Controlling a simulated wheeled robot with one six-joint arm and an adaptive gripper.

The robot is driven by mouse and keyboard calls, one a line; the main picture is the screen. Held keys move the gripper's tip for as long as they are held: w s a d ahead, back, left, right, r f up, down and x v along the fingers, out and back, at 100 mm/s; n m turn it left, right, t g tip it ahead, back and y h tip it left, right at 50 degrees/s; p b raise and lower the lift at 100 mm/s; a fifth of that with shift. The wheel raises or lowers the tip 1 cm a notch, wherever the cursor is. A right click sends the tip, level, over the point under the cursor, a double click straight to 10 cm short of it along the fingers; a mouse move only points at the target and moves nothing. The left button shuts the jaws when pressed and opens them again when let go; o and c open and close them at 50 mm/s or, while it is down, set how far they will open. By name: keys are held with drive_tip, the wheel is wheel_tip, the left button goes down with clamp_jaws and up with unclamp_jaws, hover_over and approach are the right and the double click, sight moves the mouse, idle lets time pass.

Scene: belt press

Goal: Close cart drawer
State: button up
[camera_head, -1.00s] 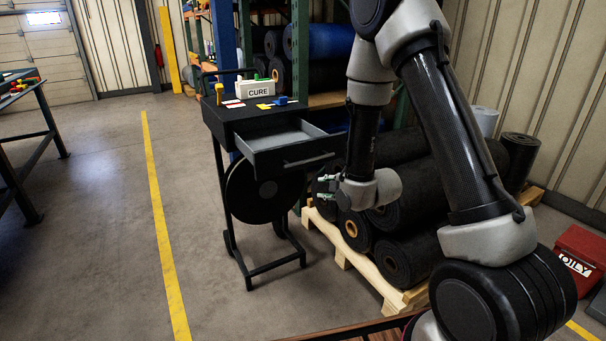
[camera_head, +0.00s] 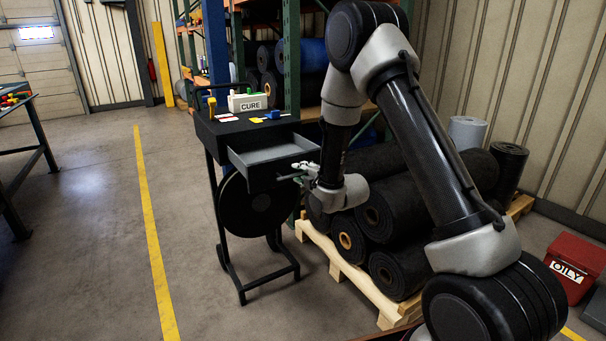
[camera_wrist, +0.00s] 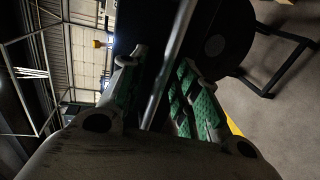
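The black cart (camera_head: 205,130) stands left of my arm. Its top drawer (camera_head: 268,152) is pulled out toward the front right, showing a grey, empty-looking inside. My gripper (camera_head: 298,172) is at the right end of the drawer's front. In the wrist view, its green-padded fingers (camera_wrist: 160,85) are spread on either side of a metal bar, the drawer handle (camera_wrist: 172,62). The fingers look open around the bar; I cannot tell whether either one touches it. In the head view, my gripper partly hides the drawer front and handle.
A CURE box (camera_head: 248,102) and small coloured items sit on the cart top. Black rolls (camera_head: 395,272) lie on a wooden pallet (camera_head: 345,272) right of the cart. A red OILY bin (camera_head: 575,268) is at far right. The floor left of the cart is clear.

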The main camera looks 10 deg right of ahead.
clamp_jaws()
